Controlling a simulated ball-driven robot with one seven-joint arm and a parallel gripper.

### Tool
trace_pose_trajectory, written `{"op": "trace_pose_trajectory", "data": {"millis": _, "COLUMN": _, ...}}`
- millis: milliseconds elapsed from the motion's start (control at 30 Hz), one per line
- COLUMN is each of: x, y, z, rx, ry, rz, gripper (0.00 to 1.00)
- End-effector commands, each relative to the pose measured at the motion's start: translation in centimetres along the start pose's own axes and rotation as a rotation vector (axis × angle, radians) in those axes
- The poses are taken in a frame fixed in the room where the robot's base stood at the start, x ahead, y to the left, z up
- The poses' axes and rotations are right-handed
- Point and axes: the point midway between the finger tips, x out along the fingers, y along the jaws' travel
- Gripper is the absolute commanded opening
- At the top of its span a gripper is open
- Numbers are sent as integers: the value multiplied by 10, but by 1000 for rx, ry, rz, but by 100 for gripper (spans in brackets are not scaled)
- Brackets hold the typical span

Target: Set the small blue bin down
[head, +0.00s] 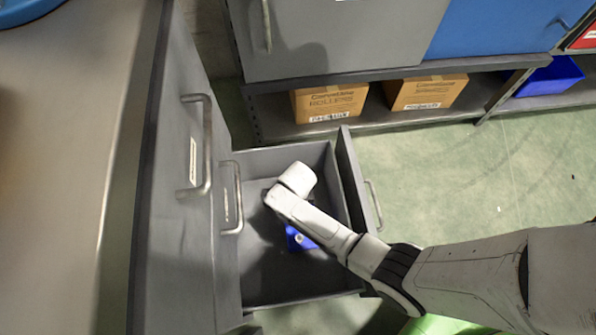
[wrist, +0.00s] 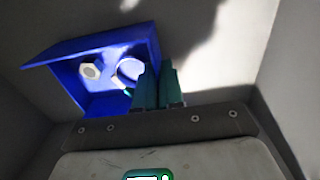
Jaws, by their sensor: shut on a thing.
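The small blue bin (head: 296,240) is inside an open grey drawer (head: 270,297), partly hidden under my arm in the head view. In the wrist view, the bin (wrist: 62,60) lies to the left of my fingers, with a pale hex nut (wrist: 89,71) and a metal ring (wrist: 131,68) in it. My gripper (wrist: 158,75) has its teal fingers shut on the bin's right wall. The fingers are hidden in the head view. I cannot tell whether the bin touches the drawer floor.
The drawer front (head: 358,185) with its handle is to the right of my wrist. A grey cabinet with handles (head: 196,150) stands at the left. Cardboard boxes (head: 329,102) and another blue bin (head: 550,76) sit on a low shelf behind. Drawer floor around the bin looks bare.

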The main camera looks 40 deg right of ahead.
Motion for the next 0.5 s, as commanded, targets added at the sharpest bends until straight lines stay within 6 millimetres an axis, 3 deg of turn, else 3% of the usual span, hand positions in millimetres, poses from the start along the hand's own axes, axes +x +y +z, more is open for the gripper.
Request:
{"op": "trace_pose_trajectory", "data": {"millis": 200, "x": 4, "y": 0, "z": 0, "rx": 1, "ry": 0, "rz": 0, "gripper": 0}}
{"op": "trace_pose_trajectory", "data": {"millis": 233, "x": 3, "y": 0, "z": 0, "rx": 1, "ry": 0, "rz": 0, "gripper": 10}}
{"op": "trace_pose_trajectory", "data": {"millis": 500, "x": 3, "y": 0, "z": 0, "rx": 0, "ry": 0, "rz": 1, "gripper": 33}}
